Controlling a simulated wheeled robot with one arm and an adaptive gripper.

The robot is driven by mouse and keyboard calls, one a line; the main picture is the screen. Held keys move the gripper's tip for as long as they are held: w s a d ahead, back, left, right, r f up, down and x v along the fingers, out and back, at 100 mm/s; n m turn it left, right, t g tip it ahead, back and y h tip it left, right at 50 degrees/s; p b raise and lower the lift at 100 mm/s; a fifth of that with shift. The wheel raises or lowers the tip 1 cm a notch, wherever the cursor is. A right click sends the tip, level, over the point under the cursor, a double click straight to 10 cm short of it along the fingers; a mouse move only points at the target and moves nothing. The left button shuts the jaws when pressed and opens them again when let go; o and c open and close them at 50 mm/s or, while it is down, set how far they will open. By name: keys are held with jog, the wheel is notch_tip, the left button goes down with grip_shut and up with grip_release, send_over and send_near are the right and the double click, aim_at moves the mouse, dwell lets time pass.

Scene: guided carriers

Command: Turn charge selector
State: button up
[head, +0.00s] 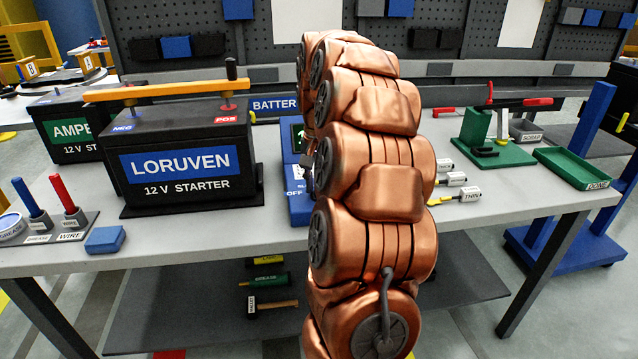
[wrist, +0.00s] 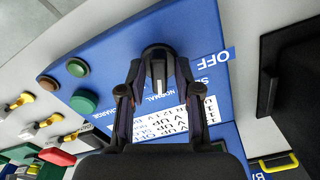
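The charger is a blue box; in the head view its front (head: 299,208) is mostly hidden behind my copper arm, with part of an "OFF" label showing. In the wrist view its blue panel (wrist: 110,62) fills the middle, seen upside down. The charge selector is a dark round knob (wrist: 158,58) with a white pointer mark. The mark points toward the "NORMAL" label; "OFF" is printed to the right. My gripper (wrist: 159,68) has its two fingers on either side of the knob, seemingly with small gaps. Contact is hard to judge.
A black LORUVEN battery (head: 185,150) with an orange bar (head: 165,90) across its top stands left of the charger. A green round button (wrist: 83,101) and a brown one (wrist: 77,68) are on the panel. Small labelled tools (head: 455,180) lie to the right.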

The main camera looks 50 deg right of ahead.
jog(key=shift+o, duration=0.4)
jog(key=shift+d+r, duration=0.1)
jog(key=shift+r, duration=0.35)
notch_tip(320, 180, up, 11)
dwell(0.3)
dwell(0.5)
